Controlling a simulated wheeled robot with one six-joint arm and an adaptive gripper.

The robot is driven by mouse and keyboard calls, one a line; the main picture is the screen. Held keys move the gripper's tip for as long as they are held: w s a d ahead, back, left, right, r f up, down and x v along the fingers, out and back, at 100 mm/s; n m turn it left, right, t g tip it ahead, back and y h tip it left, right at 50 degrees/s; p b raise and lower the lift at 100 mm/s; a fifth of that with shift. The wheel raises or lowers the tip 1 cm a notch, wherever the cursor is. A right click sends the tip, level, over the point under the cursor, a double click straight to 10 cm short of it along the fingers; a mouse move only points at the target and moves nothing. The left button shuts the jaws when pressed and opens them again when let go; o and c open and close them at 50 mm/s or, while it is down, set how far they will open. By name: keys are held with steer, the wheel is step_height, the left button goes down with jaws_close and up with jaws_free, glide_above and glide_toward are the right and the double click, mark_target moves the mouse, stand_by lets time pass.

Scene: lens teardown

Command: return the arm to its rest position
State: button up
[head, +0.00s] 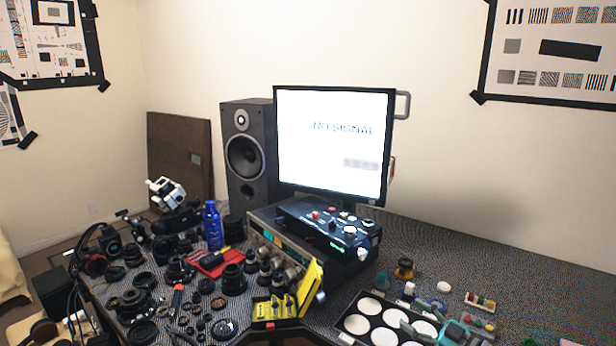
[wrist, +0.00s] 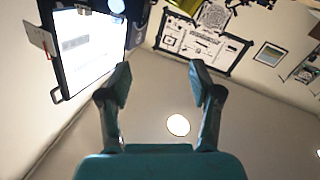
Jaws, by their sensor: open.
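My gripper (wrist: 161,82) shows in the wrist view with its two teal-tipped fingers spread wide apart. Nothing is between the fingers. Behind them are a pale surface with a round bright light (wrist: 178,125) and a wall with posters. In the head view, a teal part (head: 455,331) at the bottom edge, right of centre, looks like my gripper. It appears in front of a tray with white discs (head: 348,325); I cannot tell its height above the bench. The rest of my arm is not clearly seen.
A lit monitor (head: 330,145) reading "NO SIGNAL" stands behind a black control box (head: 318,222), beside a speaker (head: 245,160). Lens parts, a blue bottle (head: 213,226) and a yellow case (head: 310,288) crowd the bench's left and middle. The bench's back right (head: 440,245) is clear.

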steer(key=s+a+f+m+h, duration=0.3)
steer(key=s+f, duration=0.1)
steer(key=f, duration=0.5)
steer(key=s+a+f+m+h, duration=0.2)
steer(key=s+f+m+h, duration=0.15)
steer(key=s+f, duration=0.6)
steer(key=s+a+f+m+h, duration=0.3)
steer(key=s+f+m, duration=0.15)
steer(key=s, duration=1.05)
steer(key=s+r+m+h, duration=0.1)
steer(key=s+r+h, duration=0.25)
steer(key=s, duration=1.35)
steer(key=s+r+t+y, duration=0.1)
steer(key=s+r, duration=1)
steer(key=r, duration=0.4)
steer(key=shift+a, duration=0.3)
